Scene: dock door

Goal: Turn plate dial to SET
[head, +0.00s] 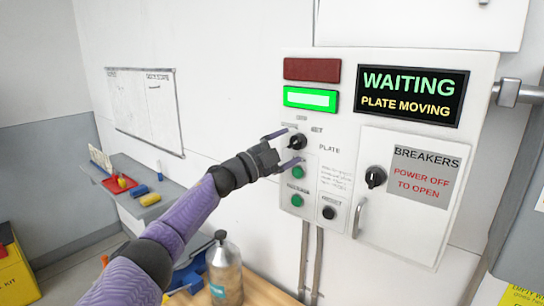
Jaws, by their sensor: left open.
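The plate dial (298,142) is a black knob on the white control panel, beside the PLATE label and below the word SET. The exact direction of its pointer is too small to tell. My left gripper (291,147) is open in front of the panel, one finger above and one below the dial. I cannot tell whether the fingers touch it. The display (412,96) reads WAITING and PLATE MOVING. My right gripper is not in view.
Green buttons (297,200) and a black RESET button (328,212) sit below the dial. The breaker door (412,176) with its own black knob (375,177) is to the right. A green lamp (311,99) is lit under a dark red one (312,69). A bottle (225,272) stands below.

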